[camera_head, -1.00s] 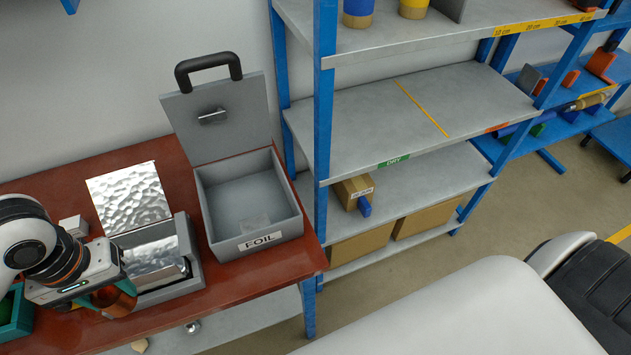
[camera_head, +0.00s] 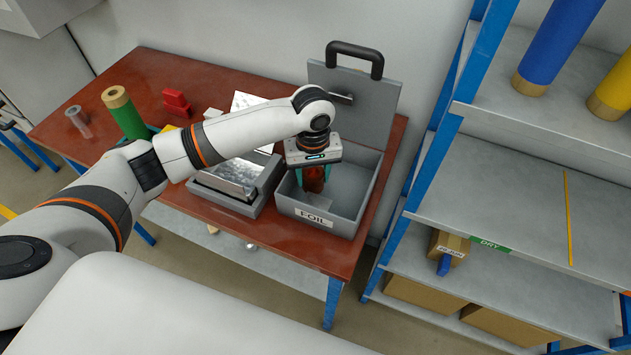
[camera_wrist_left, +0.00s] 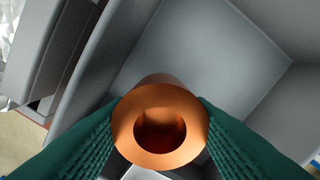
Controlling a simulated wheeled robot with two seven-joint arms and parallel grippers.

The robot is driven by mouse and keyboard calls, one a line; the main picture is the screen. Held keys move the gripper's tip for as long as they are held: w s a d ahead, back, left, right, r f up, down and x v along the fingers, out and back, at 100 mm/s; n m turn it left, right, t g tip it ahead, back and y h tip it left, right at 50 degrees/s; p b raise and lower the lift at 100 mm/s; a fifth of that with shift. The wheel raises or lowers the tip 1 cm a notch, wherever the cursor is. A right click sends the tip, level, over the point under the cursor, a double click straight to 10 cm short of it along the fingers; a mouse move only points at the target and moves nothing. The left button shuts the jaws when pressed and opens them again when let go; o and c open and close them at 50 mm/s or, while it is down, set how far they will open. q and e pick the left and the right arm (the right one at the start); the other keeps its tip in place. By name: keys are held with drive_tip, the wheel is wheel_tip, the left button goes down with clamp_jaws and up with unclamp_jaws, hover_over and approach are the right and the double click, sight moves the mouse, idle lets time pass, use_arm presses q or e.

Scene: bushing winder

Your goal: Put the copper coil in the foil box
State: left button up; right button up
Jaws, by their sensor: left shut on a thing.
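The copper coil (camera_head: 314,179) is a copper-coloured ring-ended cylinder. My left gripper (camera_head: 313,172) is shut on it and holds it over the left part of the open grey foil box (camera_head: 349,226). In the left wrist view, the coil (camera_wrist_left: 160,128) sits between the green ridged fingers (camera_wrist_left: 160,140), its round hole facing the camera. The box's inside (camera_wrist_left: 205,60) shows behind it. Whether the coil touches the box floor I cannot tell. The box's lid (camera_head: 362,93) with its black handle stands open at the back. My right gripper is not in view.
A grey tray (camera_head: 228,203) with shiny foil stands left of the box on the red-brown table (camera_head: 150,85). A green roll (camera_head: 124,114), a clear tube (camera_head: 78,121) and red blocks (camera_head: 176,103) stand further left. A blue-posted shelf (camera_head: 490,180) rises to the right.

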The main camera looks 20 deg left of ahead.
sight(315, 184)
use_arm(q)
drive_tip(key=f, duration=0.3)
drive_tip(key=shift+d+f, duration=0.1)
drive_tip(key=shift+d, duration=0.15)
drive_tip(key=shift+a+f, duration=0.1)
drive_tip(key=shift+f, duration=0.25)
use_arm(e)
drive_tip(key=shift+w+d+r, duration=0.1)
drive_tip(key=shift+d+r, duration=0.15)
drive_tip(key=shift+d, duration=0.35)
use_arm(q)
drive_tip(key=shift+f+p, duration=0.1)
drive_tip(key=shift+p, duration=0.2)
drive_tip(key=o, duration=1.1)
drive_tip(key=shift+c, duration=0.2)
wheel_tip(315, 184, up, 12)
drive_tip(key=shift+r+b, duration=0.15)
drive_tip(key=shift+b, duration=0.9)
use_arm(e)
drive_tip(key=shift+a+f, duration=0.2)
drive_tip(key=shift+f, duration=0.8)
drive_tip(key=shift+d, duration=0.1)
